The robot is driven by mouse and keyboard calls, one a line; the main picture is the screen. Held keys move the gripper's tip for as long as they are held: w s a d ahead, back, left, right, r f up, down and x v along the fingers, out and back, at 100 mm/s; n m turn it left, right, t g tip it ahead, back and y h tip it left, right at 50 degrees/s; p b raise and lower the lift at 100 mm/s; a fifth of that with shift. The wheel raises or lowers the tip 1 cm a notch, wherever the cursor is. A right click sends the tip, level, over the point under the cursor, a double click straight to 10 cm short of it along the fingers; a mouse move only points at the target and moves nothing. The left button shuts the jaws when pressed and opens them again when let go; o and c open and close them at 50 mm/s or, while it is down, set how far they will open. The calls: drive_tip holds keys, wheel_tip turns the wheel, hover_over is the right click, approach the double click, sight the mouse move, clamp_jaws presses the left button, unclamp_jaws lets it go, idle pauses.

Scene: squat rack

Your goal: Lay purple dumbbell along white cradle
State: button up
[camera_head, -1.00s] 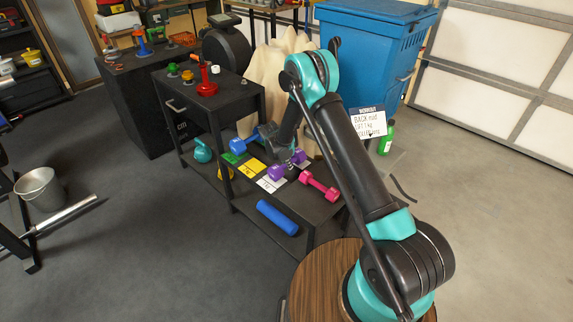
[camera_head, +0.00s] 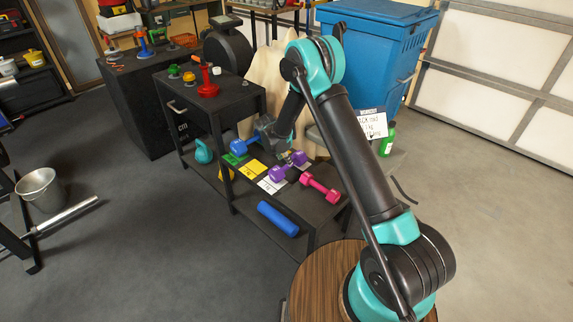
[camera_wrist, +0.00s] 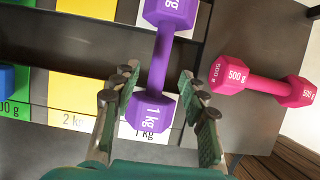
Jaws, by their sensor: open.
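The purple dumbbell (camera_head: 289,167), marked 1 kg, lies on the low dark shelf. It also shows in the wrist view (camera_wrist: 159,65), running up the picture. The white cradle (camera_head: 271,185) is at the dumbbell's near-left end. In the wrist view its 1 kg label edge (camera_wrist: 147,136) shows below the dumbbell's near head, which covers part of the white. My gripper (camera_wrist: 159,80) is open, with one finger on each side of the dumbbell in the picture. I see no finger closed on it, and cannot tell how far above it the fingertips are.
A pink dumbbell (camera_wrist: 262,83), marked 500 g, lies to the right. A yellow cradle (camera_wrist: 86,80) and a blue dumbbell (camera_head: 246,143) on green are to the left. A blue roller (camera_head: 278,219) lies near the front edge. A blue bin (camera_head: 375,50) stands behind.

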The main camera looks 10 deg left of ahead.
drive_tip(key=v, duration=0.6)
drive_tip(key=s+d+r+m+y, duration=0.1)
drive_tip(key=s+d+r+m, duration=0.5)
drive_tip(key=d+r, duration=0.3)
drive_tip(key=s+d+r+m, duration=0.5)
drive_tip(key=d+r+m, duration=0.15)
drive_tip(key=d, duration=0.45)
drive_tip(key=s+d+m, duration=0.4)
drive_tip(key=s+m, duration=0.1)
drive_tip(key=s, duration=0.3)
drive_tip(key=s+d+m+y, duration=0.1)
drive_tip(key=s+d+m, duration=0.3)
drive_tip(key=s, duration=0.3)
drive_tip(key=s+d+m, duration=0.4)
drive_tip(key=s+m, duration=0.3)
drive_tip(key=s, duration=0.1)
drive_tip(key=shift+s+t+y, duration=0.4)
